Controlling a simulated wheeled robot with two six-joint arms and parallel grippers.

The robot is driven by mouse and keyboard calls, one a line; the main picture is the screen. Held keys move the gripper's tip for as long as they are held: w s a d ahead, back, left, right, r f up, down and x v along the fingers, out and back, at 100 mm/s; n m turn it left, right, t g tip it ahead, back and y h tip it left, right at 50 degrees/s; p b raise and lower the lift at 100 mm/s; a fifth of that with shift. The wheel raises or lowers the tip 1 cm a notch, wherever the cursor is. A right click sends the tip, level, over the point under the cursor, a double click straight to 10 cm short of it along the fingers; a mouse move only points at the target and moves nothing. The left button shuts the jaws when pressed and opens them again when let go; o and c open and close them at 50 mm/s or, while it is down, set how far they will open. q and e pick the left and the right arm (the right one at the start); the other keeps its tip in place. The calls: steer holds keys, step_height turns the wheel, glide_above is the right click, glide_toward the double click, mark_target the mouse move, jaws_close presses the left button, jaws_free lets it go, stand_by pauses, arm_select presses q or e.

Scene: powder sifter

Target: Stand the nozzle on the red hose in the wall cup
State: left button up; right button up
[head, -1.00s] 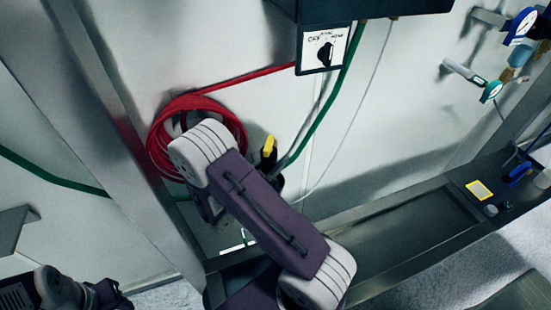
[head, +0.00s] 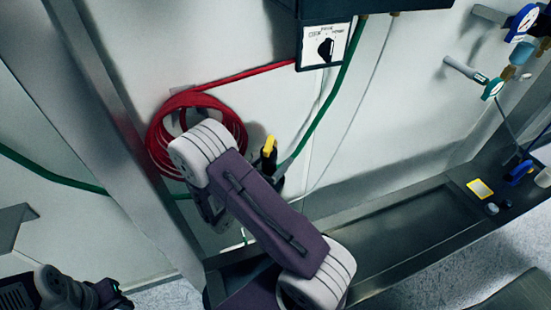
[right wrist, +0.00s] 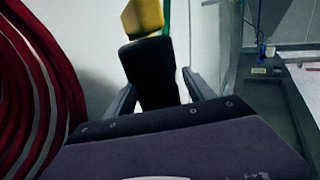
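The nozzle (head: 269,158) is black with a yellow top and stands nearly upright close to the wall, right of the coiled red hose (head: 157,135). In the right wrist view the nozzle (right wrist: 155,70) is between the fingers of my right gripper (right wrist: 160,85), whose tips meet its sides.
A green hose (head: 342,90) runs down the wall close behind the nozzle. A switch box (head: 325,46) is above. A metal ledge (head: 400,215) with small items, including a yellow-framed card (head: 480,189), runs to the right. Gauges (head: 523,20) stick out at the upper right.

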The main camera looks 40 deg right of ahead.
mark_target(265, 169)
steer(key=b+v, duration=0.2)
steer(key=v, duration=0.6)
steer(key=shift+a, duration=0.35)
steer(key=shift+s+a, duration=0.15)
steer(key=shift+a, duration=0.05)
